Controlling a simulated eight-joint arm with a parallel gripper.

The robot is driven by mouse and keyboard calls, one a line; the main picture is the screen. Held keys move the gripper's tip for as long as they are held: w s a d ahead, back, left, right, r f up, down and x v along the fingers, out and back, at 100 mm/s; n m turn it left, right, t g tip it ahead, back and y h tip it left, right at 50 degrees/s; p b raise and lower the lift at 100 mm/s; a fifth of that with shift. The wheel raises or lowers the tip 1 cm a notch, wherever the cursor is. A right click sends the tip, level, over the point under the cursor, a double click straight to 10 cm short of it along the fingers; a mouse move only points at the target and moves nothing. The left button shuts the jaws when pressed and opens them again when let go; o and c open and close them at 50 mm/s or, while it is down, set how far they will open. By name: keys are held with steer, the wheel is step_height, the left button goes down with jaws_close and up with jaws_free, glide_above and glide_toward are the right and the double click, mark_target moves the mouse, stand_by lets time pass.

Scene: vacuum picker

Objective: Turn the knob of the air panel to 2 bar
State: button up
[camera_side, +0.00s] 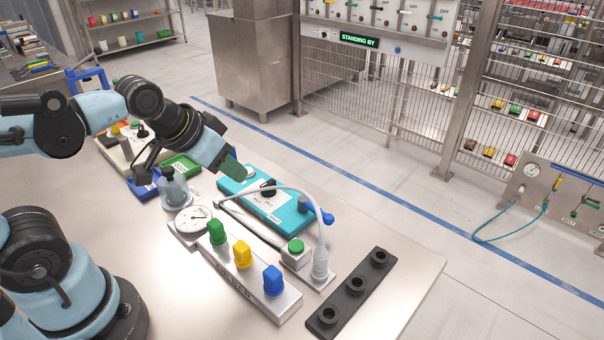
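A teal box (293,222) with a black knob (267,187) on a white label lies on the table; the label is too small to read. A round white dial gauge (194,218) stands in front of it, at the end of a silver block (262,282) with green, yellow and blue caps. I cannot tell for sure which of these is the air panel, nor read any setting. My gripper (228,167) hangs over the far left end of the teal box, apart from the black knob. Its fingers are small and dark, and I cannot see whether they are parted.
A green button box (296,252) and a curved hose on a stand (320,265) are to the right. A black strip with several round sockets (352,292) lies near the table's right edge. The table's front is clear.

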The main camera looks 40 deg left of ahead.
steer(key=shift+o, duration=0.8)
steer(key=w+g, duration=0.1)
steer(key=w+r+g, duration=0.1)
steer(key=w, duration=0.1)
steer(key=w+a+r, duration=0.1)
steer(key=shift+w+a+r+g, duration=0.1)
steer(key=shift+w+r+g, duration=0.1)
steer(key=shift+w+g, duration=0.2)
steer(key=g, duration=0.4)
glide_above(268, 182)
steer(key=f, duration=0.1)
step_height(268, 182, down, 12)
steer(key=shift+f, duration=0.25)
jaws_close()
